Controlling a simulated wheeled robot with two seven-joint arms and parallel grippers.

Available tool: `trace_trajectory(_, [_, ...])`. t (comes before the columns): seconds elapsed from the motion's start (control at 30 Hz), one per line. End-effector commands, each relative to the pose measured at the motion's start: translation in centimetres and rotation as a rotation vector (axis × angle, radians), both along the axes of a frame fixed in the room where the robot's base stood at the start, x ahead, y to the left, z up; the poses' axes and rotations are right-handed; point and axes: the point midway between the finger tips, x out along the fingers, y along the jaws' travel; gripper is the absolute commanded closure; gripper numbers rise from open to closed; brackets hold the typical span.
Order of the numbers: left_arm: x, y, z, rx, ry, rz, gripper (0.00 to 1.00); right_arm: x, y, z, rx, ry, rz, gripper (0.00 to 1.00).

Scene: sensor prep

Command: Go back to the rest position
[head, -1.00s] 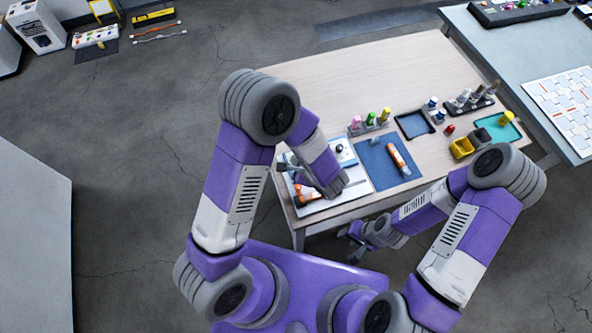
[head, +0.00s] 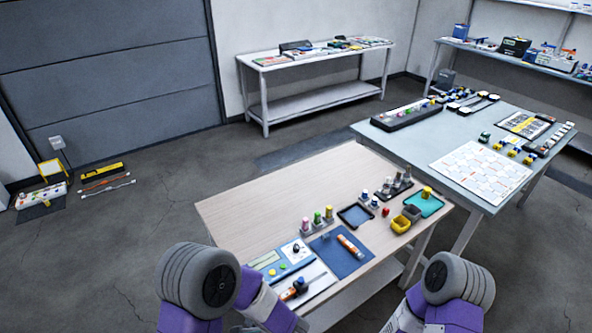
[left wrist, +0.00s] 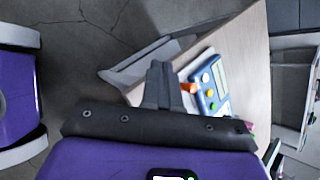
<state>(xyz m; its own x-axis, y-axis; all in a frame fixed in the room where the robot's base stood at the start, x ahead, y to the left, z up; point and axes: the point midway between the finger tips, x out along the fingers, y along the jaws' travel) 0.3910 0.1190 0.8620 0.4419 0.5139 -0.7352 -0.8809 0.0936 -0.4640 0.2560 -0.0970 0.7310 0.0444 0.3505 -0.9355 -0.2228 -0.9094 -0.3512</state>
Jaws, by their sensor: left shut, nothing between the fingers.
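My left gripper (left wrist: 163,85) is shut and empty in the left wrist view. It is beside the near left edge of the wooden table (left wrist: 240,55). A blue device with a pale screen (left wrist: 211,86) and an orange item (left wrist: 188,88) show just beyond its fingers. In the head view my left arm is bent at the bottom, left of the table's near corner, and I cannot make out its gripper. My right arm's elbow shows at the bottom right, and my right gripper is out of the picture.
The wooden table (head: 250,215) holds a blue mat (head: 334,260) with an orange-and-white tube (head: 350,246), a white tray (head: 318,284) with an orange-and-black tool, vial racks and small bins (head: 401,224). A grey-blue table (head: 420,150) stands to the right.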

Motion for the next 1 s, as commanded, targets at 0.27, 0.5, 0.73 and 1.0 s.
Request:
trace_trajectory(0.27, [-7.1,1.5,-5.0,-0.167,0.282,0.243,1.00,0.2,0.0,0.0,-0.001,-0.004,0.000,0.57])
trace_trajectory(0.5, [-14.5,-0.4,-8.4,-0.439,0.521,0.579,1.00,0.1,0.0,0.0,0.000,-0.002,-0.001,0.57])
trace_trajectory(0.73, [-17.4,-5.1,-10.2,-0.867,0.564,1.119,1.00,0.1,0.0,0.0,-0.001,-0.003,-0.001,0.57])
trace_trajectory(1.0, [-14.2,-3.8,-12.4,-1.120,0.252,1.600,1.00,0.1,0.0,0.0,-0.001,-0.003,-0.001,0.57])
